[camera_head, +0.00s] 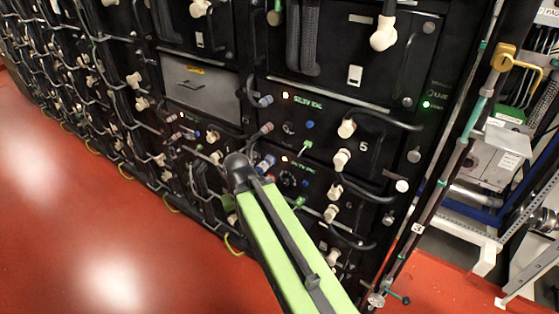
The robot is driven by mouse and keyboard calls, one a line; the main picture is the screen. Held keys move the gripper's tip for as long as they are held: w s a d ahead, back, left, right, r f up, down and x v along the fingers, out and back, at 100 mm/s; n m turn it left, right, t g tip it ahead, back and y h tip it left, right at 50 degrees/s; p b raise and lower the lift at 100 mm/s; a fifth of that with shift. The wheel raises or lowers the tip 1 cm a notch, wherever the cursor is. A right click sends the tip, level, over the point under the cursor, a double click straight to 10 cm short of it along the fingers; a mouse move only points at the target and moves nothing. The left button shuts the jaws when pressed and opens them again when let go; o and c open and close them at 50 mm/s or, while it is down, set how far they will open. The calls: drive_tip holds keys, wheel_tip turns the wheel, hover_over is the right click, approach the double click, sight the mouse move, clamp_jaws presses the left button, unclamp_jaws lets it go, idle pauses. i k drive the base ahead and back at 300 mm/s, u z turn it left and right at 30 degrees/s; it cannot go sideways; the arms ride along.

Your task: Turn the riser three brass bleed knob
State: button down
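A slim vertical riser pipe (462,140) with green bands runs down the right edge of the battery rack. A brass-coloured fitting (504,57) with a yellow handle sits near its top. Lower down, a small white tag (417,228) hangs on the pipe; its mark is too small to read surely. A small fitting with green ends (377,299) is at the pipe's foot. I cannot tell which part is the riser three bleed knob. My green arm reaches up from the bottom centre to a dark joint in front of the rack. I cannot make out my gripper's fingers.
The black battery rack (400,75) fills the left and middle, with protruding cable plugs (384,33) and looped cables. A grey box (497,158) and a metal frame (470,232) stand right of the riser. The red floor (110,200) is clear at lower left.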

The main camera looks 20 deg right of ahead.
sight(503, 62)
drive_tip(key=z, duration=0.05)
drive_tip(key=k, duration=0.75)
drive_tip(key=u, duration=0.2)
drive_tip(key=i, duration=0.75)
drive_tip(key=z, duration=0.05)
drive_tip(key=k, duration=0.5)
drive_tip(key=z, duration=1.15)
drive_tip(key=k, duration=0.7)
drive_tip(key=z, duration=0.45)
